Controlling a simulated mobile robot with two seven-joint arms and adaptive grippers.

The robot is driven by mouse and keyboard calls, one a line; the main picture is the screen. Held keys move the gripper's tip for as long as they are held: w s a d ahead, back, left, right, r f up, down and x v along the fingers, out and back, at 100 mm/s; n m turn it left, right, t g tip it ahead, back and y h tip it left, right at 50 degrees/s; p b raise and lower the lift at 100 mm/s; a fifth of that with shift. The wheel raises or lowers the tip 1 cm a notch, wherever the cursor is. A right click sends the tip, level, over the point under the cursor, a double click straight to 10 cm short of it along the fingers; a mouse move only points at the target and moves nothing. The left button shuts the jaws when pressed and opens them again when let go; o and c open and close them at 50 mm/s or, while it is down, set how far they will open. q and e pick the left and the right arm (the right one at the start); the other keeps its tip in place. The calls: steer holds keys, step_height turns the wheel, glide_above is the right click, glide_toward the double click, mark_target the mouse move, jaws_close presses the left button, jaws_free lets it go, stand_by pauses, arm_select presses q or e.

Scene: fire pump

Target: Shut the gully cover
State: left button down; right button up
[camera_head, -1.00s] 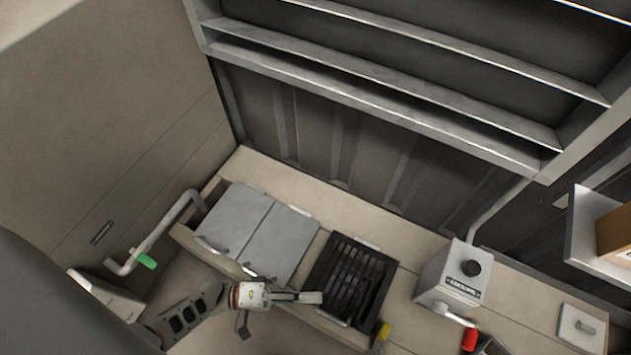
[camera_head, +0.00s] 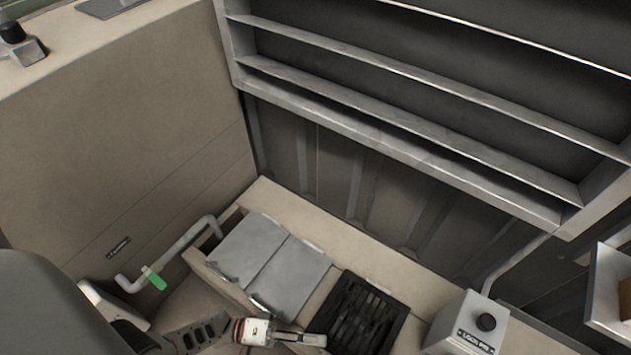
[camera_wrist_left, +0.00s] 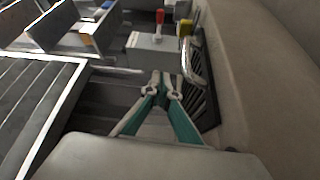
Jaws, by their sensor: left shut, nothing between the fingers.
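Two flat grey lid panels (camera_head: 290,277) lie side by side on the bench-like unit along the wall in the head view. A black slatted grate (camera_head: 362,312) lies just right of them. Which of these is the gully cover I cannot tell for sure. My left gripper (camera_head: 314,341) is shut and empty, with its tips near the grate's left front edge; contact is unclear. In the left wrist view the closed fingers (camera_wrist_left: 162,88) point toward a grey box, with dark slats (camera_wrist_left: 205,105) beside them. My right gripper is not in view.
A bent pipe with a green handle (camera_head: 154,279) runs into the unit's left end. Long metal shelves (camera_head: 400,140) hang above the back wall. The red handle (camera_wrist_left: 159,16) shows in the wrist view.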

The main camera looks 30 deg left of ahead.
arm_select(q)
steer(key=shift+r, duration=0.2)
step_height(320, 180, up, 10)
steer(key=shift+f, duration=0.2)
stand_by(0.7)
